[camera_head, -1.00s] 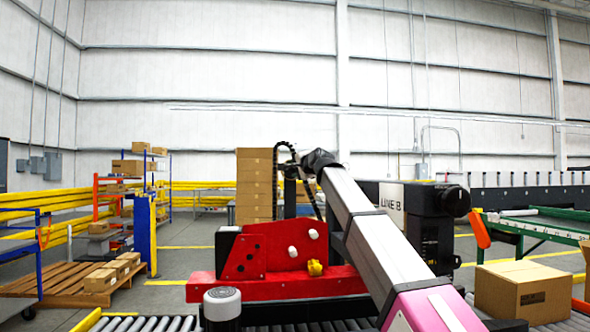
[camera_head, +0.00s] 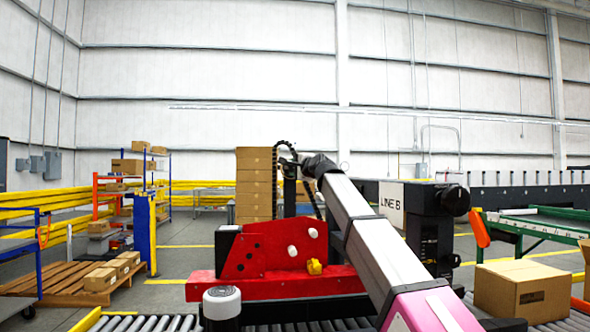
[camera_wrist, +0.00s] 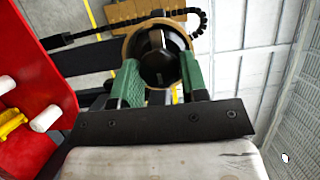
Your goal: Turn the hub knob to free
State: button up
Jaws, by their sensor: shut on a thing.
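The hub knob (camera_wrist: 158,57) is round and black, with a pale mark on its face and a tan round body behind it. My gripper (camera_wrist: 159,72) has two green fingers, one on each side of the knob, and is shut on it. In the head view my arm reaches up to the top of a dark post (camera_head: 290,185) behind the red machine part. The knob and fingertips cannot be made out there. I cannot read the knob's setting.
A red machine block (camera_head: 275,255) with white pegs and a yellow knob (camera_head: 314,267) stands below my arm. A black cable chain (camera_wrist: 100,32) runs close to the knob. A LINE B unit (camera_head: 430,215) stands to the right, and a carton (camera_head: 522,290) lies on rollers.

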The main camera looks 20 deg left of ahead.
jog(key=o, duration=0.9)
jog(key=v, duration=1.1)
